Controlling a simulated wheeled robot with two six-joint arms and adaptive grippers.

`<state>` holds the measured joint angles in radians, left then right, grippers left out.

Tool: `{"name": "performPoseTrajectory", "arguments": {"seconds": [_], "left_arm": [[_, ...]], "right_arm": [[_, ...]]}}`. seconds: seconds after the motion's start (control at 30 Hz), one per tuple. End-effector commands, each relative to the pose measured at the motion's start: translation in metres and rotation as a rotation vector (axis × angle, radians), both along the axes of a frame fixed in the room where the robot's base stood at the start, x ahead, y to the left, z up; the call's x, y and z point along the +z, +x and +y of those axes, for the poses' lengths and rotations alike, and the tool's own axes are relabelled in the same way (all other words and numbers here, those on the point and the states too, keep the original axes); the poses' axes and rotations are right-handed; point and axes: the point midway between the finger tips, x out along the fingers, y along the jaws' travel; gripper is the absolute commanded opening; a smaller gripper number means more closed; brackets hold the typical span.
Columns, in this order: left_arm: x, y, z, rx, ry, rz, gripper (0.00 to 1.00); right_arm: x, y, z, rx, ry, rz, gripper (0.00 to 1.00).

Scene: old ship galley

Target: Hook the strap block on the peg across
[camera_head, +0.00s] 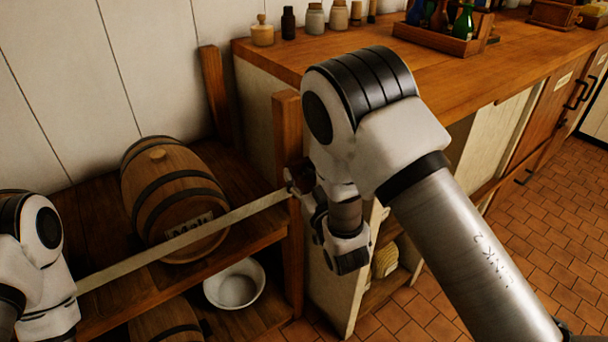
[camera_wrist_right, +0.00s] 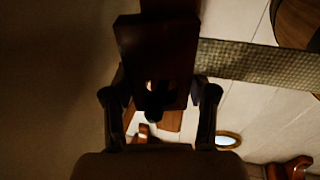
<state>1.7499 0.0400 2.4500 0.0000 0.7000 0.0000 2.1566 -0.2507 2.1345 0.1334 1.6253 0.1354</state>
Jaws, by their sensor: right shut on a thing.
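The strap is a flat pale band (camera_head: 190,234) that runs taut across the front of the barrel shelf, from behind my left arm up to a wooden post. Its dark wooden block (camera_head: 297,175) is at the post's front face; it fills the middle of the right wrist view (camera_wrist_right: 160,42), with a keyhole-like opening low in it. My right gripper (camera_head: 312,198) is shut on the block, its fingers at both sides in the wrist view (camera_wrist_right: 160,100). The peg is hidden or too dark to tell, so I cannot see whether the block sits on it. My left gripper is out of sight.
A barrel (camera_head: 165,185) lies on the shelf behind the strap. A white bowl (camera_head: 235,285) is below. The post (camera_head: 288,125) stands close by the right gripper. A counter (camera_head: 300,65) with jars and a bottle crate is behind; tiled floor (camera_head: 540,230) is open at right.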

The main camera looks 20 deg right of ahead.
Motion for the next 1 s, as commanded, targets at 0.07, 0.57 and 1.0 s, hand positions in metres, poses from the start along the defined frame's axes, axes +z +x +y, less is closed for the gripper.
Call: {"name": "performPoseTrajectory", "arguments": {"seconds": [0.07, 0.57, 1.0], "left_arm": [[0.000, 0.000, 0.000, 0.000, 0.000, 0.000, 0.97], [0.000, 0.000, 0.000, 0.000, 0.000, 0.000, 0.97], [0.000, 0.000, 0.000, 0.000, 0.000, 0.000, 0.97]], "right_arm": [[0.000, 0.000, 0.000, 0.000, 0.000, -0.001, 0.22], [-0.001, -0.004, 0.000, 0.000, 0.000, 0.001, 0.86], [-0.009, -0.098, -0.008, 0.000, -0.002, 0.006, 0.86]]}}
